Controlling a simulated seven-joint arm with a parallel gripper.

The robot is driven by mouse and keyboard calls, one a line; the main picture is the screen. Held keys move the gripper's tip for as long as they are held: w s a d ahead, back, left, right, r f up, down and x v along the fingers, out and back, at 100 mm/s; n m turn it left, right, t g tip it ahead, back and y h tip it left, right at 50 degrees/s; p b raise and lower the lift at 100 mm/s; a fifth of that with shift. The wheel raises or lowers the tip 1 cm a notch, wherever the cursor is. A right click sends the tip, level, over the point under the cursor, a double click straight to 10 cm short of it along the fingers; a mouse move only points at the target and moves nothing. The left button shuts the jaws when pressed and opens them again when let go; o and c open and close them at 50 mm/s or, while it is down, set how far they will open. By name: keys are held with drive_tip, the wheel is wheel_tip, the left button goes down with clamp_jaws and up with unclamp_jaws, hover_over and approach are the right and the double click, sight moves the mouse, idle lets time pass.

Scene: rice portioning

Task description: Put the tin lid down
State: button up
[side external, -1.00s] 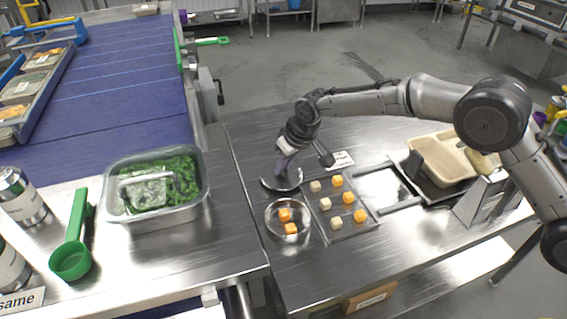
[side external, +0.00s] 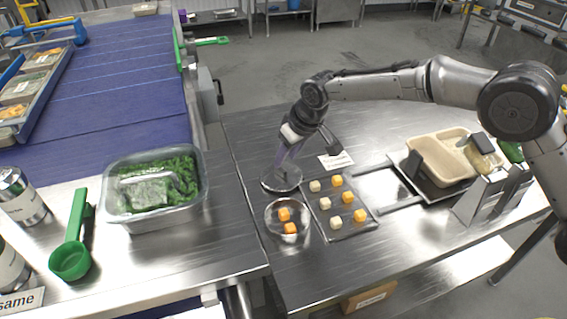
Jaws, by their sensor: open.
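The round metal tin lid (side external: 283,182) lies on the steel table, just behind the round tin (side external: 270,212). The tin is uncovered and holds orange cubes (side external: 290,228). My gripper (side external: 281,163) is open above the lid, pointing down. It appears clear of the lid, though the small gap is hard to judge from here.
A tray (side external: 347,235) of white and orange cubes stands right of the tin. A beige divided container (side external: 437,160) sits in a dark holder further right. A white label (side external: 336,161) lies behind the tray. A tub of greens (side external: 155,222) and green scoop (side external: 72,258) are left.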

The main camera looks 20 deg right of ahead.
drive_tip(key=v, duration=0.8)
drive_tip(key=s+d+r+m+t, duration=0.1)
drive_tip(key=s+d+r, duration=0.5)
drive_tip(key=s+d, duration=0.25)
drive_tip(key=s+d+r+m, duration=0.1)
drive_tip(key=s+d+r, duration=0.5)
drive_tip(key=s+d, duration=0.3)
drive_tip(key=s+d+f, duration=0.2)
drive_tip(key=s+d, duration=0.1)
drive_tip(key=s, duration=0.4)
drive_tip(key=s+d+f+m+h, duration=0.1)
drive_tip(key=s+d+f, duration=0.1)
drive_tip(key=s+d, duration=0.2)
drive_tip(key=s+d+f+m, duration=0.1)
drive_tip(key=s+d+f, duration=0.1)
drive_tip(key=s, duration=0.7)
drive_tip(key=shift+s+d+h, duration=0.4)
drive_tip(key=shift+d, duration=0.35)
